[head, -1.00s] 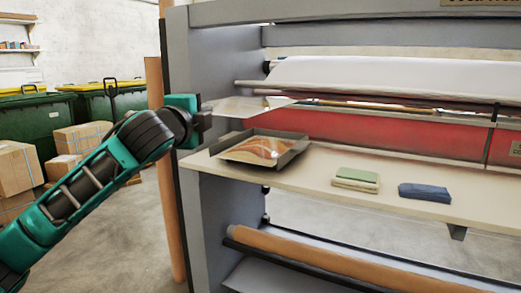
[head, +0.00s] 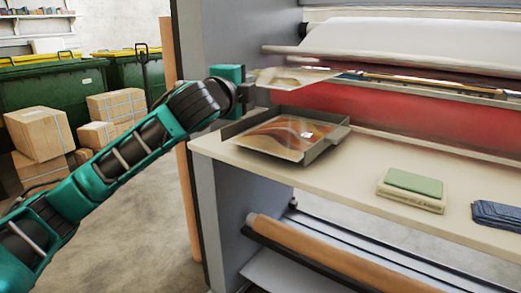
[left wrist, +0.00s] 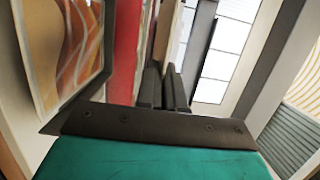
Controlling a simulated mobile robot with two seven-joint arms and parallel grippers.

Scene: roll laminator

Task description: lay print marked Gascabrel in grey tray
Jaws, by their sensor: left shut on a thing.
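The grey tray (head: 329,143) sits at the left end of the beige shelf. A print with orange-brown swirls (head: 275,138) and a small white patch lies in it; it also shows at the left of the left wrist view (left wrist: 60,40). My left gripper (head: 262,86) is shut on the edge of another thin, pale print (head: 298,76), held roughly flat above the tray's back part, apart from it. In the left wrist view the fingers (left wrist: 164,88) are close together. No name is legible on either print. My right gripper is not in view.
The laminator's rollers (head: 400,40) and red panel (head: 400,115) are behind. A grey side frame (head: 215,50) stands beside my left arm.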

